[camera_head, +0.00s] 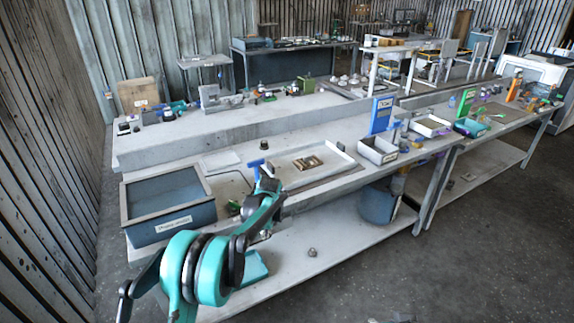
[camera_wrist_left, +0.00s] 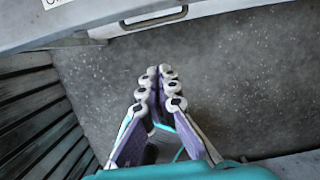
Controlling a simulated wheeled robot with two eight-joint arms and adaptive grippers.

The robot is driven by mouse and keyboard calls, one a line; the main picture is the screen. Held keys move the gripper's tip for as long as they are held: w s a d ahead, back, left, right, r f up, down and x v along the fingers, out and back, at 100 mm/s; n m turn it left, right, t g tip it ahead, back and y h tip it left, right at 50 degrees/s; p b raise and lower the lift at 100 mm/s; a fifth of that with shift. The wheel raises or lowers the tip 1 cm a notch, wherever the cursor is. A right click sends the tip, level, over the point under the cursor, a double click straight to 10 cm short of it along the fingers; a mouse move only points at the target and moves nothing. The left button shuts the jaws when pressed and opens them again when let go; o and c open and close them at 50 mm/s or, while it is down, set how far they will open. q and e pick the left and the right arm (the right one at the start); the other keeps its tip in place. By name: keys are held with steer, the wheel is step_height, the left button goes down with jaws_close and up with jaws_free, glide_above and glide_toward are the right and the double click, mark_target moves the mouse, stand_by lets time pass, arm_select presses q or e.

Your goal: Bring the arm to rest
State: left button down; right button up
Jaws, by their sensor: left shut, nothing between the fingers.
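My left arm (camera_head: 212,268), with teal and dark joints, reaches in at the lower left of the head view, in front of the bench. My left gripper (camera_head: 124,300) appears as dark, thin links at the lower left, partly cut off and hard to make out. In the left wrist view the left gripper (camera_wrist_left: 160,82) has its purple-padded fingers with white rollers together at the tips. It is shut and empty, over bare grey floor. My right gripper does not show.
The bench (camera_head: 340,188) carries a labelled grey-blue bin (camera_head: 170,232), a white tray (camera_head: 345,160) and a blue T-shaped piece (camera_head: 257,163). A lower shelf (camera_head: 350,245) runs beneath. A plank wall (camera_head: 45,170) stands close at the left. Floor (camera_head: 480,240) at the right is clear.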

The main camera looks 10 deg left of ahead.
arm_select(q)
steer(key=s+a+r+n+t, duration=0.2)
steer(key=s+r+n, duration=1.1)
steer(key=s+r, duration=0.25)
steer(key=s+f+n+t+h, duration=0.1)
steer(key=s+f+n+t, duration=0.1)
steer(key=s+n, duration=1.4)
steer(key=s+t, duration=0.1)
steer(key=s, duration=0.4)
steer(key=shift+a+f, duration=0.2)
steer(key=shift+a, duration=0.15)
